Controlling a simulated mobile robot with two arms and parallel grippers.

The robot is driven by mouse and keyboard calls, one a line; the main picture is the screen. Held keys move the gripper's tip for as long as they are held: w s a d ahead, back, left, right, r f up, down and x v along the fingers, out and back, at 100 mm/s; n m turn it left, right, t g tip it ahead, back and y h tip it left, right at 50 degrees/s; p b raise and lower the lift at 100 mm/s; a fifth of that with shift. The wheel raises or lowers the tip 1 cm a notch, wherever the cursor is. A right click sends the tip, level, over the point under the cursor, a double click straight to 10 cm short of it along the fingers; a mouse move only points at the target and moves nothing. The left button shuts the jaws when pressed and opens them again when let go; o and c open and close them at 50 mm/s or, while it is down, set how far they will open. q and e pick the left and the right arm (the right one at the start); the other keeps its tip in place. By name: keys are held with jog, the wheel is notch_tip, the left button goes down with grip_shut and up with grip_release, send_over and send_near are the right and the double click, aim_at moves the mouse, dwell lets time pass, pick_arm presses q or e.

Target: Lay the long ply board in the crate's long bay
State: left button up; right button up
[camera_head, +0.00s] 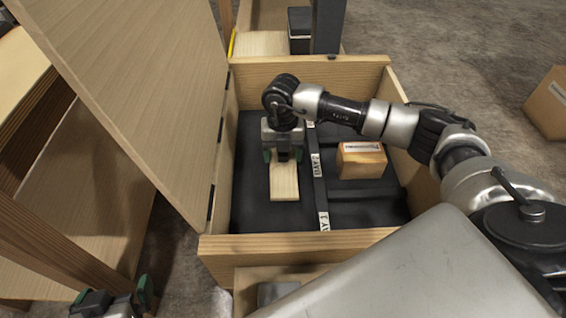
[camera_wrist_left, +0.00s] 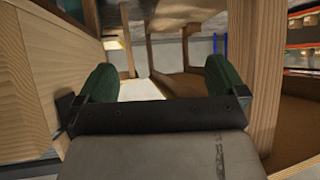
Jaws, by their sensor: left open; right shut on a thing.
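The wooden crate (camera_head: 300,246) stands open in the middle of the head view, lined in dark grey. A dark divider with white labels separates the long left bay (camera_head: 250,205) from smaller compartments on the right. My right gripper (camera_head: 283,156) is inside the crate over the long bay, shut on the pale ply board (camera_head: 285,183). The board lies lengthwise along the bay; its far part is hidden under the gripper, and I cannot tell whether it touches the floor. My left gripper (camera_head: 114,296) is open and empty, low at the left outside the crate; its green fingertips show in the left wrist view (camera_wrist_left: 160,82).
A small cardboard box (camera_head: 361,160) sits in a right compartment. The large wooden lid (camera_head: 135,90) stands open along the crate's left side. Another cardboard box (camera_head: 551,102) is on the floor at right. A wooden shelf unit (camera_head: 25,75) is at far left.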

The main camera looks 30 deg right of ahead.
aim_at(283, 161)
notch_tip(283, 161, down, 3)
jog(key=shift+f+b, duration=0.2)
jog(key=shift+b, duration=0.25)
pick_arm(q)
jog(key=w+r+t, duration=0.1)
jog(key=w+d+r+t+h, duration=0.1)
jog(key=t, duration=0.1)
jog(key=shift+w+d+r, duration=0.1)
jog(key=shift+w+r, duration=0.1)
jog(key=shift+r, duration=0.2)
pick_arm(e)
jog(key=shift+f, duration=0.1)
jog(key=shift+f, duration=0.1)
jog(key=o, duration=1)
pick_arm(q)
jog(key=shift+w+r, duration=0.1)
jog(key=shift+r, duration=0.05)
